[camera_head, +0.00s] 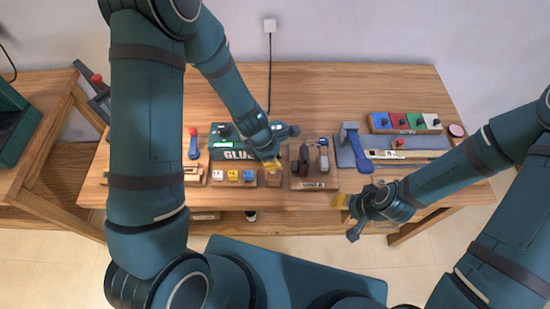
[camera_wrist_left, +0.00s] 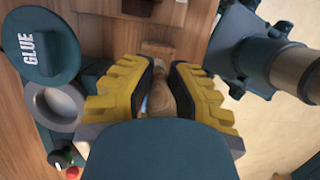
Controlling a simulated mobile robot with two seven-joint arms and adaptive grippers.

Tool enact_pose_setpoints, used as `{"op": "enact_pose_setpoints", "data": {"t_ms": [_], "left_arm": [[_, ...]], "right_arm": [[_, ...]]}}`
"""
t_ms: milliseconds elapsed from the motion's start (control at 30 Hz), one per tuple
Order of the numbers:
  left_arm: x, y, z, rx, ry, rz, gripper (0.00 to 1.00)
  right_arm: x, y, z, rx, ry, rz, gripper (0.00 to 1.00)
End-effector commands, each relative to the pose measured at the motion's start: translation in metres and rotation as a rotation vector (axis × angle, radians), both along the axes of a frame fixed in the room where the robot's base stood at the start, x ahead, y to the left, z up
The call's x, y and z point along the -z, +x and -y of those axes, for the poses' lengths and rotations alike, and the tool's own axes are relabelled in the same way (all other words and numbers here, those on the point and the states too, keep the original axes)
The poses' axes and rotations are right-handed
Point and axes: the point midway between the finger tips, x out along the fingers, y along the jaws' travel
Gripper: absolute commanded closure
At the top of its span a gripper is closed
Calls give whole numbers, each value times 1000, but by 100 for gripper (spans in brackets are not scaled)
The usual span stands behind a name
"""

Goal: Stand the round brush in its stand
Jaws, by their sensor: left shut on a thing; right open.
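My left gripper (camera_head: 270,163) is over the bench, just above a small wooden block (camera_head: 273,180) that may be the brush stand. In the left wrist view its yellow fingers (camera_wrist_left: 160,95) are shut on a light wooden, rounded thing (camera_wrist_left: 160,98), probably the round brush's handle. The rest of it is hidden by the fingers and my wrist. I cannot tell whether it touches the block. My right gripper (camera_head: 342,202) is open near the bench's front edge.
Blocks with coloured keys (camera_head: 240,175) stand left, a wooden stand with dark tools (camera_head: 314,184) right. The back of the workbench (camera_head: 330,85) is clear.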

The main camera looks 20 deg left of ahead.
Motion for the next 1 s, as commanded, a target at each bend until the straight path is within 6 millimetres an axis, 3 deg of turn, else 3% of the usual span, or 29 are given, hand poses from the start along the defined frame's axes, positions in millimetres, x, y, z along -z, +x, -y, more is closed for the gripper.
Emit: {"op": "enact_pose_setpoints", "data": {"t_ms": [1000], "left_arm": [[7,0,0,0,0,0,100]], "right_arm": [[5,0,0,0,0,0,53]]}}
